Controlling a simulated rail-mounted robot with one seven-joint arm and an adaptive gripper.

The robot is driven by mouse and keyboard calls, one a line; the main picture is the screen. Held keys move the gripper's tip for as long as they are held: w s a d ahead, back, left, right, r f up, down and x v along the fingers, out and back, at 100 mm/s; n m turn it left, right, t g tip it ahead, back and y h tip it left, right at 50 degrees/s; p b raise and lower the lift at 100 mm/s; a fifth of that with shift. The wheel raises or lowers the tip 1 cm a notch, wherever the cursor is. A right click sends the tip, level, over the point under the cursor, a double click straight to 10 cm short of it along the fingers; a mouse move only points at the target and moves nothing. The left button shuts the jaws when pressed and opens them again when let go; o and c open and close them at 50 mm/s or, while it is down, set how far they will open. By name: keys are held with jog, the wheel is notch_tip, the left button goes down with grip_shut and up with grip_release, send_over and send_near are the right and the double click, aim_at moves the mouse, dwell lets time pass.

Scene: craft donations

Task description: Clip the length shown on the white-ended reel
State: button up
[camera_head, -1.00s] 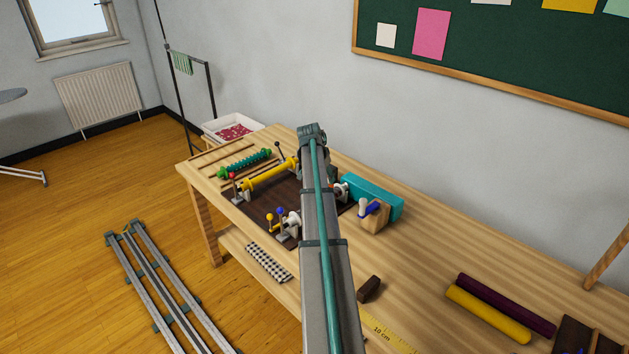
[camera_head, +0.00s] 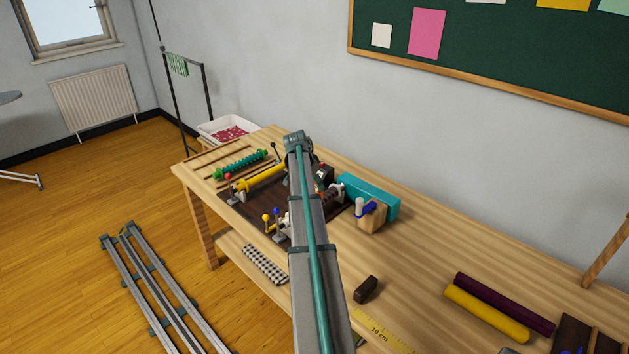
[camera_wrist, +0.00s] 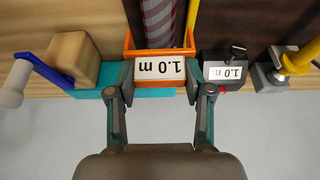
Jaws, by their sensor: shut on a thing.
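My gripper (camera_wrist: 160,82) is shut on an orange holder (camera_wrist: 160,87) in the wrist view, with a fingertip on each side. The holder carries a white label reading 1.0 m, seen upside down. A striped grey and pink roll (camera_wrist: 159,22) lies beyond the label, partly cut off by the frame. Beside it is a dark counter (camera_wrist: 209,58) whose display also shows 1.0 m. In the head view my arm hides my gripper and much of the dark work board (camera_head: 240,207); I cannot clearly make out the white-ended reel there.
A teal box (camera_head: 372,198) and a wooden block with a blue lever (camera_head: 371,221) stand to the right. A yellow reel (camera_head: 262,178) and a green reel (camera_head: 240,164) lie left. A brown block (camera_head: 366,289) and two rolls, yellow (camera_head: 486,311) and purple (camera_head: 505,303), lie nearer. Middle-right table is clear.

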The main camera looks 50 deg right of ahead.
jog(key=shift+f+b, duration=0.95)
jog(key=shift+f, duration=1.45)
jog(key=o, duration=0.9)
jog(key=shift+r, duration=0.1)
jog(key=v, duration=1.1)
jog(key=shift+a+r, duration=0.15)
jog(key=shift+r, duration=0.25)
